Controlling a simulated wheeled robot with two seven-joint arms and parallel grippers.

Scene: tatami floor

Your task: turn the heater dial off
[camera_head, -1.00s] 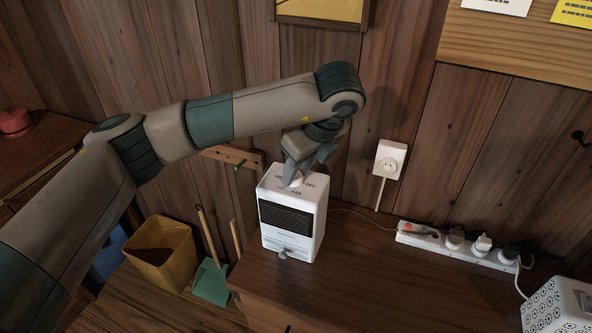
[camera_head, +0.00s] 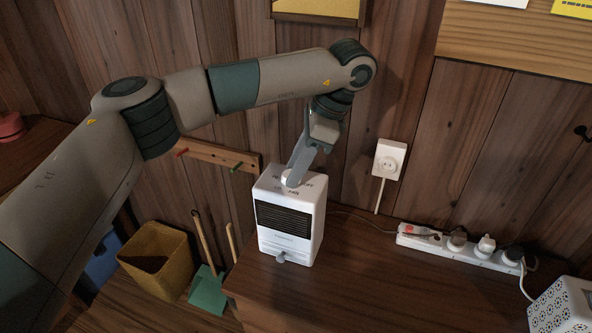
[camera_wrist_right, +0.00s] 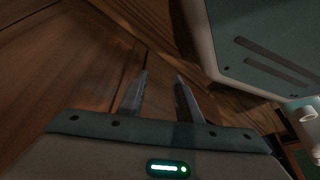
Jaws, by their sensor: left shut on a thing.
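The heater (camera_head: 263,243) is a white box with a dark front grille, standing upright at the left end of the wooden surface. Its dial (camera_head: 286,174) is a white knob on the top face, partly hidden by my fingers. Lettering surrounds it, partly covered. My left gripper (camera_head: 293,181) reaches down from above and is shut on the dial, its fingers seen nearly edge-on. The dial's exact setting cannot be read. My right gripper (camera_wrist_right: 162,74) shows only in the right wrist view, its two fingers apart with nothing between them.
A power strip (camera_head: 460,249) with plugs lies right of the heater, below a wall outlet (camera_head: 388,160). A patterned white box (camera_head: 562,308) stands at the lower right. A yellow bin (camera_head: 158,262) and a green dustpan (camera_head: 207,291) are at the left. The surface's middle is clear.

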